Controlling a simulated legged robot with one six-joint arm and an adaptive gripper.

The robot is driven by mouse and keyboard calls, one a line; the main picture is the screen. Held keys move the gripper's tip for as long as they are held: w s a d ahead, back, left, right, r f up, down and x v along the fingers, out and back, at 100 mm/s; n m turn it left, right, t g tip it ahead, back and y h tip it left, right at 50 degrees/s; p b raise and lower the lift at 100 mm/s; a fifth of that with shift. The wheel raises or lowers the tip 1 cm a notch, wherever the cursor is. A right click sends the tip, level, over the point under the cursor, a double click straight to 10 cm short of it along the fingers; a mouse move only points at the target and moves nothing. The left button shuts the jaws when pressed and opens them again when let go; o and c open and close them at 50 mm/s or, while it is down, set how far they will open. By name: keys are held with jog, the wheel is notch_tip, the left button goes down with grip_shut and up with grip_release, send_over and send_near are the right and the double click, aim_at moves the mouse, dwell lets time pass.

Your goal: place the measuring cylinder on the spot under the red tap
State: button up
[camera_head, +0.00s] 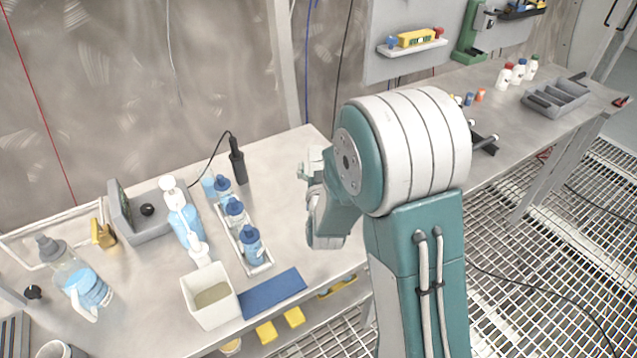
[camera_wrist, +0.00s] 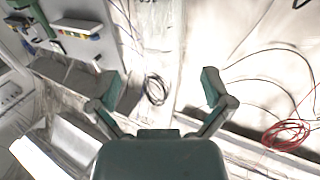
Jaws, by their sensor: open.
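I cannot make out a measuring cylinder or a red tap with certainty in either view. A small light-blue cylinder (camera_head: 208,186) stands behind the blue-capped bottles in the head view, partly hidden, and I cannot tell what it is. My gripper shows in the wrist view (camera_wrist: 160,88) with its two fingers spread wide and nothing between them. It points towards the wall, away from the bench top. In the head view my arm is folded up over the bench, and the fingers are not clear there.
A grey tray (camera_head: 556,97) lies on the far bench. A red cable coil (camera_wrist: 287,136) shows at the wrist view's right.

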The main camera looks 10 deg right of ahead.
aim_at(316, 160)
jog(key=w, duration=0.4)
jog(key=shift+w+a+f, duration=0.1)
jog(key=shift+w+f, duration=0.15)
jog(key=shift+f, duration=0.05)
jog(key=shift+w+d, duration=0.25)
jog(key=shift+d, duration=0.25)
jog(key=shift+a, duration=0.1)
jog(key=c, duration=0.8)
jog(key=shift+a, duration=0.2)
grip_shut()
